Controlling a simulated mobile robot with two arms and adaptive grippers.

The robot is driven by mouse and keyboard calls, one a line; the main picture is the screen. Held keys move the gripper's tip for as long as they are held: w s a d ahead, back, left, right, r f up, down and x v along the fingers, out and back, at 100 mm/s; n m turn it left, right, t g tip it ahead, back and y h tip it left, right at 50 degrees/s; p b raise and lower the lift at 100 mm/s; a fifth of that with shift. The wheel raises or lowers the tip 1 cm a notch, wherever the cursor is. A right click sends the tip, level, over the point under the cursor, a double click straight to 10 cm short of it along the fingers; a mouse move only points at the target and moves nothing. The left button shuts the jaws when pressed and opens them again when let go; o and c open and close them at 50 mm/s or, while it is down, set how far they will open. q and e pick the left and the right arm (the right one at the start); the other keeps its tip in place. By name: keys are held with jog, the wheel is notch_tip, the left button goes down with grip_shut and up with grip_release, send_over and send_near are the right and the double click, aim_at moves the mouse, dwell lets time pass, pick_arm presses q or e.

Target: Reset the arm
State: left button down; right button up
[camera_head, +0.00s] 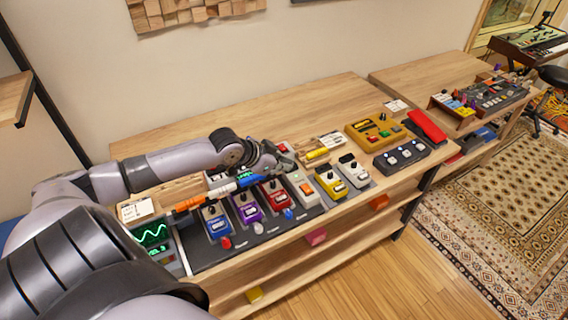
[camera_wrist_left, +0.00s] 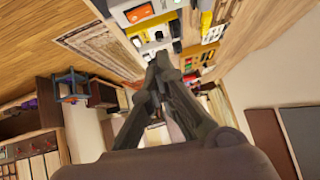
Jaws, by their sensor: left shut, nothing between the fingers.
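My left arm comes in from the left in the head view and reaches over the wooden table. Its gripper (camera_head: 272,163) is above the back part of the row of effect pedals, close to the red pedal (camera_head: 274,192) and the white pedal (camera_head: 302,187). In the left wrist view the gripper (camera_wrist_left: 160,62) has its fingertips together and holds nothing. Whether the gripper touches anything below it is hard to tell. My right gripper is not in view.
Blue (camera_head: 215,222) and purple (camera_head: 247,208) pedals stand on a dark board. A green-lit scope screen (camera_head: 150,235) is at left. Yellow (camera_head: 331,182) and mustard (camera_head: 375,132) units stand further right. The back of the wooden table (camera_head: 310,103) is clear.

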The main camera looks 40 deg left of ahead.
pick_arm(q)
jog(key=shift+d+f, duration=0.1)
dwell(0.4)
jog(key=s+d+f+g, duration=0.2)
jog(key=s+d+f, duration=0.2)
jog(key=s+d, duration=0.3)
jog(key=s+d+f+g, duration=0.1)
jog(key=s+d+f, duration=0.45)
jog(key=d, duration=0.25)
jog(key=s+d+r+n+g+y, duration=0.1)
jog(key=s+d+r+n, duration=0.1)
jog(key=s, duration=0.5)
jog(key=s+d+r+n+g+y, duration=0.1)
jog(key=s+d, duration=0.1)
jog(key=s, duration=0.6)
notch_tip(320, 180, down, 32)
jog(key=s+r+g+b, duration=0.1)
jog(key=s+g+b, duration=0.1)
jog(key=b, duration=0.2)
jog(key=s+a+f+b, duration=0.2)
jog(key=s+a+f, duration=0.1)
jog(key=s+f, duration=1.2)
notch_tip(320, 180, down, 3)
jog(key=shift+s+a+r+g+b, duration=0.1)
jog(key=shift+s+a+g+b, duration=0.1)
jog(key=shift+s+g+b, duration=0.15)
